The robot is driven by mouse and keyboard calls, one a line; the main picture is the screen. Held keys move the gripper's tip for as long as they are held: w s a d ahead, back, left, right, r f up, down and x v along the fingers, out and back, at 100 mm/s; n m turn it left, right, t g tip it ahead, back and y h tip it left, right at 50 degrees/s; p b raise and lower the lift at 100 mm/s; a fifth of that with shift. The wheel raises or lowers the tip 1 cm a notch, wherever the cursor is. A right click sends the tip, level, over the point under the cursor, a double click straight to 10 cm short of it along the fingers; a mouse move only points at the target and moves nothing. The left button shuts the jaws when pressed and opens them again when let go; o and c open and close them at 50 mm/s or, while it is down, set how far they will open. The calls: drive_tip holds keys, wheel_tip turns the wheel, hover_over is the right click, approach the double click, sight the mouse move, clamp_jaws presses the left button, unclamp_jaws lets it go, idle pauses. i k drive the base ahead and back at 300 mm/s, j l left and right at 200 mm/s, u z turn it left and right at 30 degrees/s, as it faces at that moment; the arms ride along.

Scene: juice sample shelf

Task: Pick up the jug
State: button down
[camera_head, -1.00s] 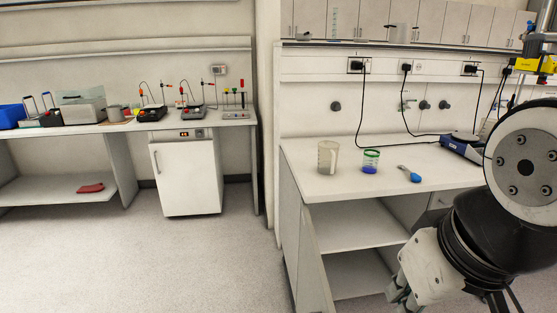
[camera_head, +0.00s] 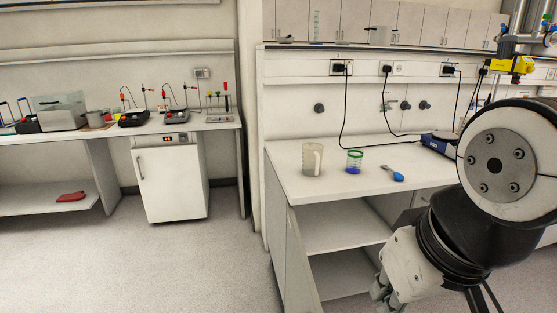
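The jug (camera_head: 309,160) is a translucent grey, upright vessel with a pale handle on its right side. It stands near the left front part of the white bench (camera_head: 285,184) on the right. My gripper (camera_head: 384,296) hangs at the lower right, in front of the bench and below its top, well apart from the jug. Its fingers point down and are small and partly cut off by the picture's edge, so whether they are open or shut is unclear. Nothing is seen held in it.
A green-rimmed cup with blue contents (camera_head: 354,162) and a blue scoop-like item (camera_head: 393,174) stand right of the jug. A blue-grey device (camera_head: 440,144) is at the back right. Power cords hang behind. A white cabinet (camera_head: 170,180) is at left; the floor (camera_head: 190,260) between is clear.

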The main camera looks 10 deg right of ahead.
sight(312, 152)
drive_tip(key=l, duration=0.75)
drive_tip(key=i+l, duration=0.15)
drive_tip(key=l, duration=0.25)
drive_tip(key=i+l, duration=0.2)
drive_tip(key=l, duration=0.2)
drive_tip(key=i+l, duration=0.15)
drive_tip(key=l, duration=0.25)
drive_tip(key=i+l, duration=0.15)
drive_tip(key=i, duration=0.15)
drive_tip(key=i+l, duration=0.1)
drive_tip(key=i, duration=0.2)
drive_tip(key=u, duration=0.05)
